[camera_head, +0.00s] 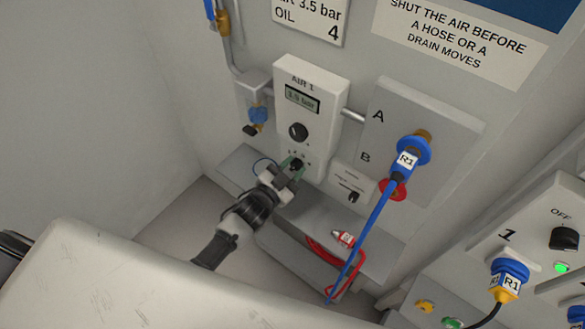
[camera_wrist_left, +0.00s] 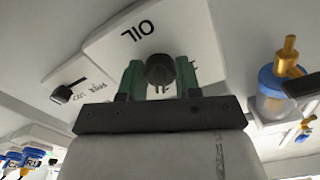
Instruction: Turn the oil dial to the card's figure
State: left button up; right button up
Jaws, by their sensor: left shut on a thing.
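The oil dial (camera_head: 297,163) is a small dark knob low on the white AIR 1 unit (camera_head: 327,120). In the left wrist view the dark dial (camera_wrist_left: 160,69) sits below the word OIL, which appears upside down. My left gripper (camera_head: 291,168) has its green fingers on either side of the dial and is shut on it. The fingers also show in the left wrist view (camera_wrist_left: 160,80). The card (camera_head: 310,16) above reads AIR 3.5 bar, OIL 4. The dial's setting cannot be read. My right gripper is not in view.
A larger air knob (camera_head: 298,131) and a small display (camera_head: 302,99) sit above the oil dial. A blue hose (camera_head: 365,235) hangs from port A at the right. A red hose (camera_head: 322,255) lies below. A blue valve (camera_head: 257,115) is at the left.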

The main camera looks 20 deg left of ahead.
pick_arm(q)
jog(key=m, duration=0.3)
jog(key=shift+f+m+b, duration=0.1)
jog(key=shift+m+b, duration=0.55)
jog(key=shift+m, duration=1.15)
jog(key=o, duration=0.9)
jog(key=shift+o, duration=0.2)
jog(key=b+v, duration=0.1)
jog(key=v, duration=1)
jog(key=shift+b, duration=0.3)
jog(key=shift+w, duration=0.1)
